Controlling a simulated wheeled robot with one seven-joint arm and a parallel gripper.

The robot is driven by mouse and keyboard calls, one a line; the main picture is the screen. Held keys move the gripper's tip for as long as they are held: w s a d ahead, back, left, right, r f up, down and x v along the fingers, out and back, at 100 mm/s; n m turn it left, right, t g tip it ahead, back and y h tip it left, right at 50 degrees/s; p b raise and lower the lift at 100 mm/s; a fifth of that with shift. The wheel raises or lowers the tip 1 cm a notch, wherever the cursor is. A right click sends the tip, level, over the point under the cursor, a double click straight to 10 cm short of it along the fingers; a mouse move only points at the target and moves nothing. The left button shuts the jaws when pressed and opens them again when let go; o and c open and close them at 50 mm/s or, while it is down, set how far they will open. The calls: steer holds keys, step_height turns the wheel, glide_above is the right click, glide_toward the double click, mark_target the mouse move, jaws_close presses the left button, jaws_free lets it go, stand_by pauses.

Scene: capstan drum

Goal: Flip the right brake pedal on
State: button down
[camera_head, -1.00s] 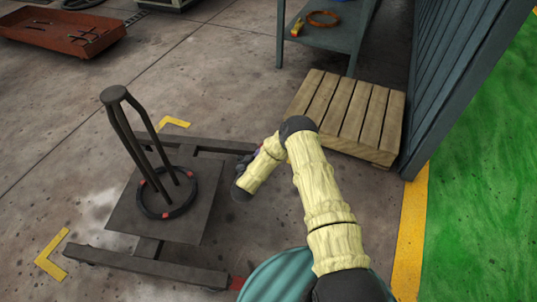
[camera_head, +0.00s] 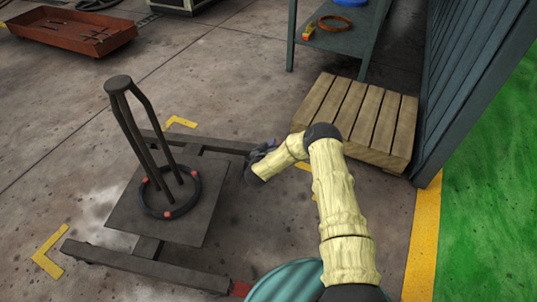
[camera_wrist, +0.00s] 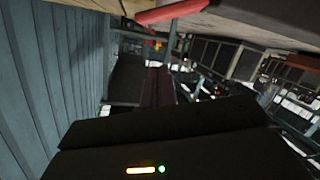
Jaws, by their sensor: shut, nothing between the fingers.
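A dark capstan frame stands on the floor in the head view, with a square plate (camera_head: 125,212) and several leaning bars. A red end piece (camera_head: 241,288) shows at the near end of its front beam; it looks like a pedal. My gripper (camera_head: 257,153) is at the right end of the far beam (camera_head: 215,147), shut and empty. My wrist hides that beam's end, so no pedal can be made out there. In the wrist view a red bar (camera_wrist: 172,12) crosses the top, apart from the dark gripper parts below; I cannot tell which pedal it is.
A wooden pallet (camera_head: 357,115) lies right of my gripper, beside a grey corrugated wall (camera_head: 470,85). A blue-grey table (camera_head: 340,38) stands behind. A rusty tray (camera_head: 70,32) is at the far left. Floor between frame and pallet is open.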

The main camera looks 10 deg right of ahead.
steer(key=d+f+b, duration=0.1)
steer(key=f+b, duration=0.1)
steer(key=w+d+f+b, duration=0.1)
steer(key=f, duration=0.1)
steer(key=shift+w+d+b, duration=0.1)
steer(key=shift+d+b, duration=0.05)
steer(key=shift+b, duration=0.2)
steer(key=shift+d, duration=0.15)
